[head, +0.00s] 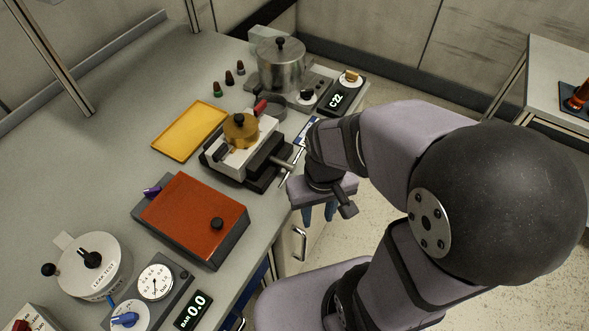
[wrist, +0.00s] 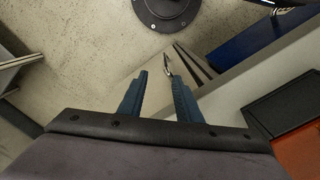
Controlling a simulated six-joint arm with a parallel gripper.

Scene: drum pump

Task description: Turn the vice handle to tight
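The vice (head: 262,176) stands near the front edge of the bench in the head view, holding a pale block with a brass-coloured part (head: 240,131) on top. Its handle (head: 288,168), a thin metal bar at the end of a short screw, points toward my arm. My gripper (head: 319,224) hangs to the right of the handle, beyond the bench edge, fingers down. It is apart from the handle. In the wrist view my gripper (wrist: 157,76) has its two blue fingers spread with nothing between them. The vice and its handle do not show in the wrist view.
A yellow tray (head: 190,131) lies left of the vice. A red-topped box (head: 197,217) stands nearer the camera. A metal pot (head: 280,65) and a C22 display (head: 338,99) stand behind. Drawer fronts with a handle (head: 301,243) lie below the bench edge.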

